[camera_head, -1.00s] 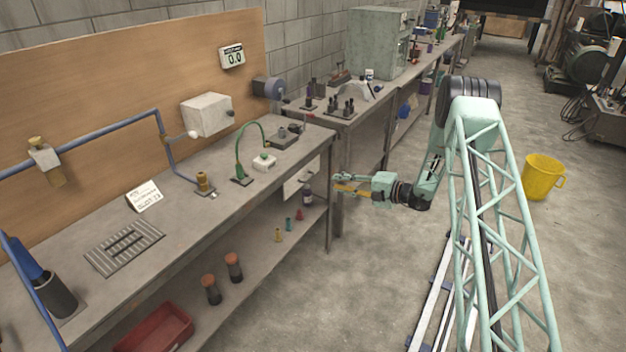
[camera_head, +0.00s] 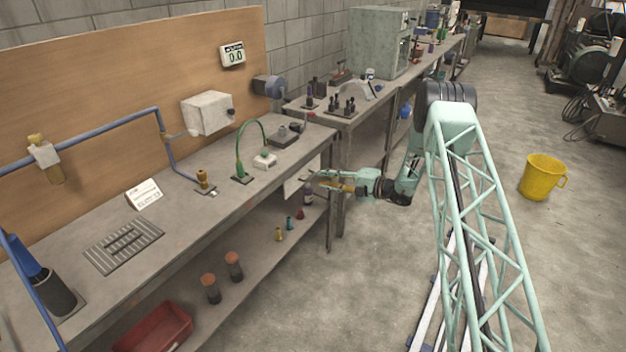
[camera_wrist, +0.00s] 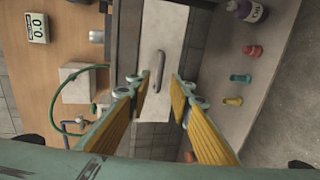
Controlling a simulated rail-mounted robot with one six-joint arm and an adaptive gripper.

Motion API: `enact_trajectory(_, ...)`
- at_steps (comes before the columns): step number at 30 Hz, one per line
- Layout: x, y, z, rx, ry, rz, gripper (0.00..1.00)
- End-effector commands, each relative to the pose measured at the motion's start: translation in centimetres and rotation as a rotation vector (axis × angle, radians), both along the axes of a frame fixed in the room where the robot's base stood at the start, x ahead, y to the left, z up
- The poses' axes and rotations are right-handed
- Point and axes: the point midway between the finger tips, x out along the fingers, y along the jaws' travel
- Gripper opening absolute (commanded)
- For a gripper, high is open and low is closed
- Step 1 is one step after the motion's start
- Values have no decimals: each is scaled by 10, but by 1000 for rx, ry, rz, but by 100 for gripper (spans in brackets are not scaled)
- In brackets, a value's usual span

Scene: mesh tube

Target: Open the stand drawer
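The stand drawer (camera_wrist: 172,38) has a pale flat front under the bench top, with a dark grey bar handle (camera_wrist: 158,70). In the head view its front (camera_head: 293,186) shows small, beside my gripper. My gripper (camera_head: 320,182) is at the bench's right end, close to the drawer. In the wrist view the yellow-padded fingers (camera_wrist: 161,92) are spread apart, with the handle appearing between them and slightly past their tips. No contact with the handle is visible. The gripper is open and empty.
A lower shelf holds a purple bottle (camera_wrist: 247,11) and several small coloured pieces. A yellow bucket (camera_head: 541,178) stands on the floor at right.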

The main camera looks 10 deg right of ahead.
Motion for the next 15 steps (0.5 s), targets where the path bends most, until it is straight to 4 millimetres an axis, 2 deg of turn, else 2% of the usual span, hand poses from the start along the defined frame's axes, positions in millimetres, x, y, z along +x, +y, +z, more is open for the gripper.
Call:
enact_trajectory(9,27,31,-10,0,0,2,20)
enact_trajectory(15,39,42,-13,0,0,1,20)
